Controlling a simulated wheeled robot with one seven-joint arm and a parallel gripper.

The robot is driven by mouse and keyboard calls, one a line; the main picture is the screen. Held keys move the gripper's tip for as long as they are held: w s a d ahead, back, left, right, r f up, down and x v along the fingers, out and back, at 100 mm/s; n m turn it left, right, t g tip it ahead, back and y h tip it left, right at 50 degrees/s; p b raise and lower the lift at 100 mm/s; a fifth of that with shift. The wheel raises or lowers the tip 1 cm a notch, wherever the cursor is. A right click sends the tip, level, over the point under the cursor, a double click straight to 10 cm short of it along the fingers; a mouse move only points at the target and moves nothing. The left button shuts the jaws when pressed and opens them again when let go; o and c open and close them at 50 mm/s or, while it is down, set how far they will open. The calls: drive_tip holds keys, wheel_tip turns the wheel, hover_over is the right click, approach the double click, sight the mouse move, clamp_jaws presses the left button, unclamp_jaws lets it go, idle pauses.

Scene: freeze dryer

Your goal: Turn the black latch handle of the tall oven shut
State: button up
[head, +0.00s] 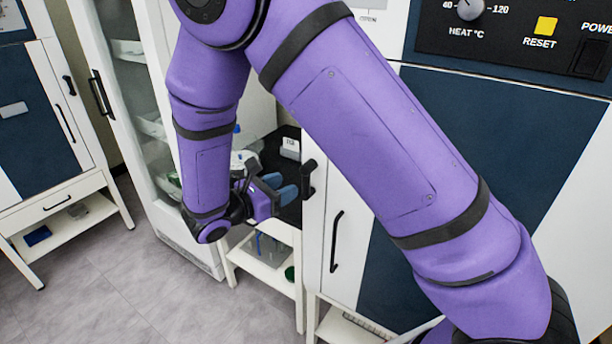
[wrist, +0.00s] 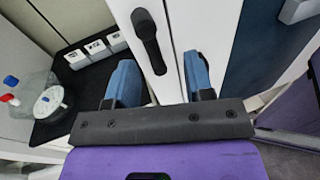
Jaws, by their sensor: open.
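The black latch handle (head: 307,180) is on the white front of the tall oven (head: 385,270), near its left edge. In the wrist view the latch handle (wrist: 150,42) hangs from a wider upper end, slightly tilted, its lower end to the right. My gripper (head: 280,188) is just left of the handle in the head view, with blue fingers pointing toward it. In the wrist view my gripper (wrist: 161,82) is open and empty. The handle's lower end appears between the two fingers, ahead of them; contact cannot be told.
A black bar handle (head: 336,241) sits lower on the oven front. Left of the oven is a black-topped cart (wrist: 75,105) with small white boxes (wrist: 95,48) and a clear vessel (wrist: 45,97). A glass-fronted cabinet (head: 140,110) stands beyond. The floor at front left is clear.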

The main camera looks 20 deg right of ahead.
sight(303, 177)
drive_tip(key=shift+n+t, duration=0.8)
drive_tip(key=shift+t, duration=0.1)
drive_tip(key=x, duration=0.3)
drive_tip(key=f+x, duration=0.1)
drive_tip(key=x, duration=0.2)
drive_tip(key=w+x, duration=0.1)
drive_tip(key=x, duration=0.2)
drive_tip(key=shift+w+f, duration=0.1)
drive_tip(key=shift+f, duration=0.3)
clamp_jaws()
